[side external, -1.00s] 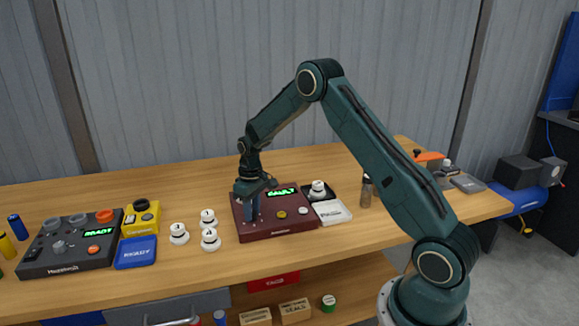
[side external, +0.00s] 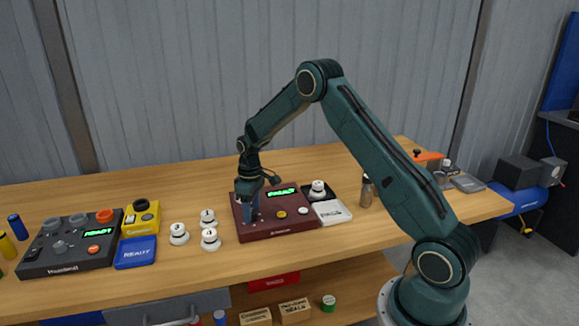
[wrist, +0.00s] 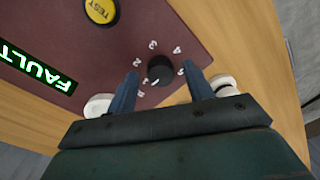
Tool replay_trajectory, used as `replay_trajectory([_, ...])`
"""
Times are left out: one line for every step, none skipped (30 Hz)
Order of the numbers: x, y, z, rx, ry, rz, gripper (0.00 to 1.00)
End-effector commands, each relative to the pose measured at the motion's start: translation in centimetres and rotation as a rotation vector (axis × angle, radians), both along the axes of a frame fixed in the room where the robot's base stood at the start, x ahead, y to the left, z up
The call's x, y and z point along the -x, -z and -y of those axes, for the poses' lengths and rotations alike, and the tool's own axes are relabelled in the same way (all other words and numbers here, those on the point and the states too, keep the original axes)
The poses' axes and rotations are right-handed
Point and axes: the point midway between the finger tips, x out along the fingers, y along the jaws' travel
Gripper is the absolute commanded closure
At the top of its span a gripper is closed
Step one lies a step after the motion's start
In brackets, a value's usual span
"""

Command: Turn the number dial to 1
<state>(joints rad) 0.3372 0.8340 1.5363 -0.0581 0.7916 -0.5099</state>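A maroon panel (side external: 285,229) stands on the bench in the side external view. In the wrist view its black number dial (wrist: 160,69) has white numerals around it, with 2, 3 and 4 readable. A small light mark lies at the dial's lower left; I cannot tell for sure which number it points to. My gripper (wrist: 160,72) is open, with one blue finger on each side of the dial and a visible gap to it. In the side view my gripper (side external: 249,212) is down at the panel's left part and hides the dial.
The panel carries a green display (wrist: 38,70) reading FAULT and a yellow TEST button (wrist: 99,11). White numbered knobs (side external: 209,238) stand close to its left. A dark panel (side external: 70,245) is farther left. A white tray (side external: 331,212) and a bottle (side external: 366,191) are on the right.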

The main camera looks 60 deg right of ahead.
Motion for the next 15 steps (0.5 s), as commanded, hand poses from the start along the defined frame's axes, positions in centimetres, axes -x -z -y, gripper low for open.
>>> replay_trajectory([0.03,0.05,-0.01,0.000,0.001,-0.001,0.49])
replay_trajectory([0.04,0.07,0.00,-0.001,0.001,-0.001,0.49])
replay_trajectory([0.05,0.09,-0.01,-0.001,0.001,-0.002,0.49])
replay_trajectory([0.06,0.10,0.00,-0.001,0.001,-0.002,0.49])
replay_trajectory([0.06,0.11,-0.01,-0.001,0.002,-0.002,0.49])
replay_trajectory([0.07,0.12,-0.01,-0.001,0.002,-0.002,0.49])
replay_trajectory([0.07,0.12,-0.01,-0.001,0.002,-0.002,0.49])
replay_trajectory([0.07,0.10,-0.01,-0.001,0.002,-0.002,0.49])
replay_trajectory([0.08,0.06,0.00,0.000,0.002,-0.003,0.49])
replay_trajectory([0.07,0.00,0.01,-0.001,0.002,-0.002,0.49])
replay_trajectory([0.07,-0.08,0.01,-0.001,0.002,-0.002,0.49])
replay_trajectory([0.07,-0.23,0.03,-0.001,0.002,-0.002,0.49])
replay_trajectory([0.06,-0.38,0.03,-0.001,0.002,-0.002,0.49])
replay_trajectory([0.05,-0.55,0.04,0.000,0.002,-0.002,0.49])
replay_trajectory([0.03,-0.82,0.06,0.000,0.002,-0.001,0.49])
